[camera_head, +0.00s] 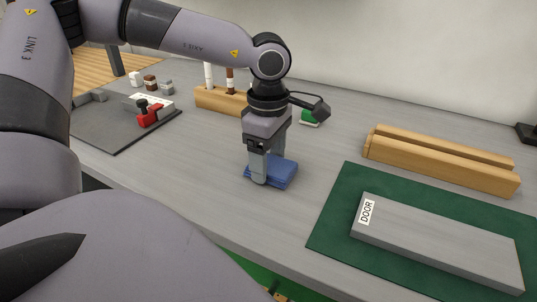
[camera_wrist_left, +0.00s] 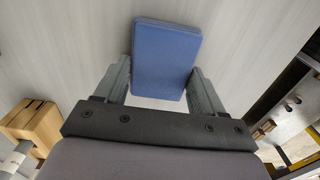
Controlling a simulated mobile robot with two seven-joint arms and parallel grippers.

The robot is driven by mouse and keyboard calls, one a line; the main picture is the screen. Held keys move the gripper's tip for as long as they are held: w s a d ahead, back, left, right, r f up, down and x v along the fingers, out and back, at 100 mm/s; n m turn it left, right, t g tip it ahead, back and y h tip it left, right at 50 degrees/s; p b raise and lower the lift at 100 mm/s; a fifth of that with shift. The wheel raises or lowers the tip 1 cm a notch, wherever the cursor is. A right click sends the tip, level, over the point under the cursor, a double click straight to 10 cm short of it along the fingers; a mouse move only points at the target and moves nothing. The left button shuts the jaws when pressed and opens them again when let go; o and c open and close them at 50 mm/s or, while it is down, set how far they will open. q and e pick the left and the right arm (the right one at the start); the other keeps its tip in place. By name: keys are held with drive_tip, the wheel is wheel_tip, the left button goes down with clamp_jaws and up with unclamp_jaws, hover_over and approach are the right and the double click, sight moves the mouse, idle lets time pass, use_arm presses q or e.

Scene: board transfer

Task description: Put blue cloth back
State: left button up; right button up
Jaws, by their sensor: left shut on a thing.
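The blue cloth (camera_head: 283,174) is a folded, flat rectangular pad near the middle of the grey worktop. My left gripper (camera_head: 268,166) reaches down over it and is shut on it, with one finger on the near side and the other behind. In the left wrist view the cloth (camera_wrist_left: 165,58) sits between the two fingers of the gripper (camera_wrist_left: 158,85) and extends beyond their tips. The cloth appears at or very close to the worktop; I cannot tell whether it is lifted. My right gripper is not in view.
A grey board labelled DOOR (camera_head: 440,240) lies on a green mat (camera_head: 335,215) at right. A slotted wooden holder (camera_head: 440,160) stands behind it. A wooden rack (camera_head: 218,101) with upright tools is behind my gripper. A dark tray with a red clamp (camera_head: 150,115) is at left.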

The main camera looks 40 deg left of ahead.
sight(268, 163)
use_arm(q)
drive_tip(key=shift+f, duration=0.15)
drive_tip(key=o, duration=1)
wheel_tip(268, 163, up, 12)
drive_tip(key=shift+r+p, duration=0.2)
drive_tip(key=shift+p, duration=0.25)
drive_tip(key=shift+s, duration=0.1)
